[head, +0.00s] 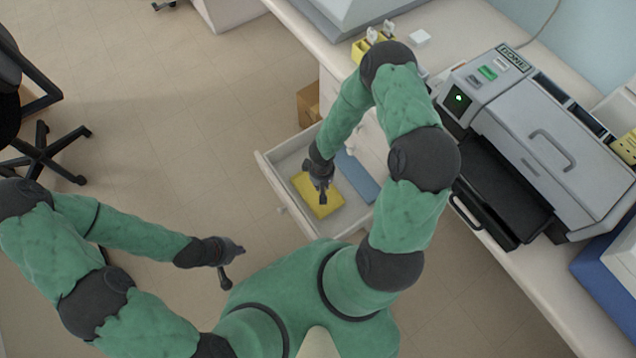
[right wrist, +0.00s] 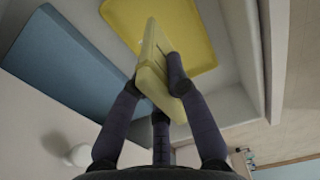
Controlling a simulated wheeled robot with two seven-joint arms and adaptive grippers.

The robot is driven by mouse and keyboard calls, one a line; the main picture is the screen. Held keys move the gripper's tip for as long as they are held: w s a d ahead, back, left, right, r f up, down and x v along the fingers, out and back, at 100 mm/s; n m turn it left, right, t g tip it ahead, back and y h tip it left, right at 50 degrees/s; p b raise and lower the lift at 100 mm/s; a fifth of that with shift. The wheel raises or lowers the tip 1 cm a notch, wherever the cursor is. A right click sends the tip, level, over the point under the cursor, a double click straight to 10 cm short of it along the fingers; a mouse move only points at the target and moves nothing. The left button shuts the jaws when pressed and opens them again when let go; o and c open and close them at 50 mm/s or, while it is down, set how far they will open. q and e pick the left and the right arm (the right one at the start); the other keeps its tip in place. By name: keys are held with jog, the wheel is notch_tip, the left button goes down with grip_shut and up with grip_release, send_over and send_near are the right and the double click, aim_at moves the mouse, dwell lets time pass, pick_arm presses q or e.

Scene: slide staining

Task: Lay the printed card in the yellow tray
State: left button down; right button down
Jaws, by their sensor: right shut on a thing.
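The yellow tray (head: 305,187) lies in an open white drawer, and it also shows at the top of the right wrist view (right wrist: 200,25). My right gripper (head: 322,192) is over the yellow tray in the head view and hides part of it. In the right wrist view my right gripper (right wrist: 160,75) is shut on a thin pale yellow piece, the printed card (right wrist: 151,62), which stands tilted, nearly edge-on. Its print is not readable. Whether it touches the tray cannot be told. My left gripper (head: 230,268) hangs over the floor, away from the drawer.
A blue flat piece (head: 357,178) lies in the drawer beside the yellow tray, also in the right wrist view (right wrist: 72,68). The drawer's walls (head: 278,198) surround both. A grey machine (head: 540,145) with a green light stands on the counter. A yellow rack (head: 366,46) stands behind my right arm.

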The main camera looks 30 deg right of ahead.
jog(key=w+f, duration=0.1)
jog(key=f, duration=0.1)
jog(key=w+f+b, duration=0.1)
jog(key=f, duration=0.2)
jog(key=w+f+b, duration=0.1)
jog(key=f, duration=0.1)
jog(key=shift+w+d+f, duration=0.2)
jog(key=shift+d, duration=0.2)
jog(key=shift+f+b, duration=0.15)
jog(key=shift+b, duration=0.15)
jog(key=c, duration=1.2)
grip_release()
jog(key=shift+c, duration=0.2)
jog(key=shift+r, duration=0.2)
